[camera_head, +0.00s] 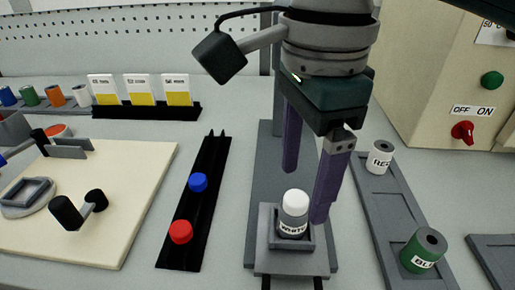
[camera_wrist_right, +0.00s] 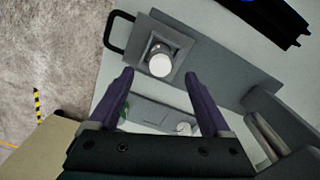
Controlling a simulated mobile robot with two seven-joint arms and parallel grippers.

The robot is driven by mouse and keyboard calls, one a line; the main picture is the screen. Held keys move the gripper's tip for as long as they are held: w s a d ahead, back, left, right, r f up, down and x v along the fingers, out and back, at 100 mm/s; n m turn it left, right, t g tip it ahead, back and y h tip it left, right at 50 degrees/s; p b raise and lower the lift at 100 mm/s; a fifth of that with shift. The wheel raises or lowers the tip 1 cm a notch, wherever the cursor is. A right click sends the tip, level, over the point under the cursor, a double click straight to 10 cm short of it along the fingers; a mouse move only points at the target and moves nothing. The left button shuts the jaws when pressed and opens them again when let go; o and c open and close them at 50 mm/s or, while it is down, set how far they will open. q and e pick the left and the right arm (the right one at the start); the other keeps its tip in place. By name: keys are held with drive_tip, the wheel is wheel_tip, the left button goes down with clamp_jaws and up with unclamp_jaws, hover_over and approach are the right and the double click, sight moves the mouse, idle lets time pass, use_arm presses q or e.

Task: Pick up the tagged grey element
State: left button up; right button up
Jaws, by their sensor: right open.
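My right gripper (camera_head: 304,196) is open, with purple fingers pointing down around the element's place. In the right wrist view the gripper (camera_wrist_right: 159,73) shows nothing gripped, and the element lies just beyond the fingertips. My left gripper is not in view.
A green tagged cylinder (camera_head: 423,250) stands on the grey tray (camera_head: 394,222) at right. A black rack (camera_head: 209,222) with a blue and a red cap stands at left. A cream board (camera_head: 132,198) lies further left. A control box (camera_head: 450,75) stands at back right.

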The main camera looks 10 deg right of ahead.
sight(297, 196)
drive_tip(key=f+b, duration=0.1)
drive_tip(key=f, duration=0.4)
drive_tip(key=shift+a+f, duration=0.15)
drive_tip(key=shift+a, duration=0.05)
drive_tip(key=shift+c, duration=0.3)
clamp_jaws()
